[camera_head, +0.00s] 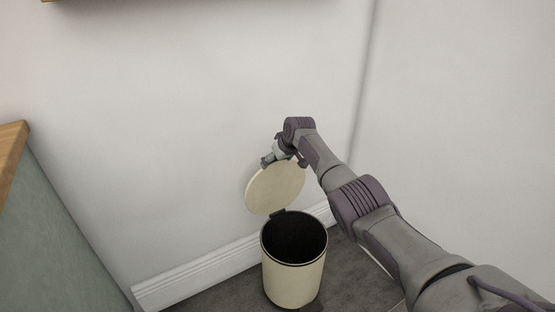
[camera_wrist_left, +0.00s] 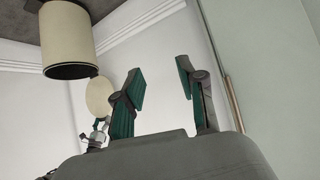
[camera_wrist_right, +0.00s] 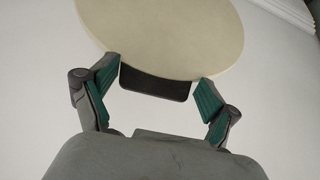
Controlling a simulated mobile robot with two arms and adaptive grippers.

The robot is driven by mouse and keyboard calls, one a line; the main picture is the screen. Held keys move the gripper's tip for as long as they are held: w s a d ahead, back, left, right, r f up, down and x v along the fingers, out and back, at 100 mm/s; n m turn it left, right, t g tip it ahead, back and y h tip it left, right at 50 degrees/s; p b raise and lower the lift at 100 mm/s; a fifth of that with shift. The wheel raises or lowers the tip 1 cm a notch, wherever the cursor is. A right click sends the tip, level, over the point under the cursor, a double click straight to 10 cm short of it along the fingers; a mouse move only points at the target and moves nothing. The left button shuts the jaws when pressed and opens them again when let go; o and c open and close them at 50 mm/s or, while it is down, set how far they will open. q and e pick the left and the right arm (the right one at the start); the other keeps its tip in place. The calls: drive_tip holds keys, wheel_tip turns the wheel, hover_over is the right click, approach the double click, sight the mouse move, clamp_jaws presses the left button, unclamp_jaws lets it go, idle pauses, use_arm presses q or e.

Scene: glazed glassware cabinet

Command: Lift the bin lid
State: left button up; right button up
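The bin (camera_head: 293,278) is a cream cylinder with a dark open mouth, standing upright on the floor. Its round cream lid (camera_head: 275,188) is tilted up steeply above the back of the rim, joined there by a dark hinge. My right gripper (camera_head: 277,157) is at the lid's upper edge. In the right wrist view its fingers (camera_wrist_right: 158,80) are spread apart by the lid (camera_wrist_right: 165,35), with a dark tab (camera_wrist_right: 155,82) between them; contact is unclear. My left gripper (camera_wrist_left: 161,80) is open and empty in the left wrist view, away from the bin (camera_wrist_left: 67,35).
A white wall and baseboard (camera_head: 210,272) run behind the bin. A green cabinet (camera_head: 50,245) with a wooden top (camera_head: 10,150) stands at the left. Dark floor (camera_head: 350,275) shows around the bin. A wooden edge shows at the top left.

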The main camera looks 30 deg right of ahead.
drive_tip(key=shift+o, duration=0.5)
drive_tip(key=shift+w, duration=0.1)
drive_tip(key=shift+r, duration=0.1)
drive_tip(key=v, duration=1.2)
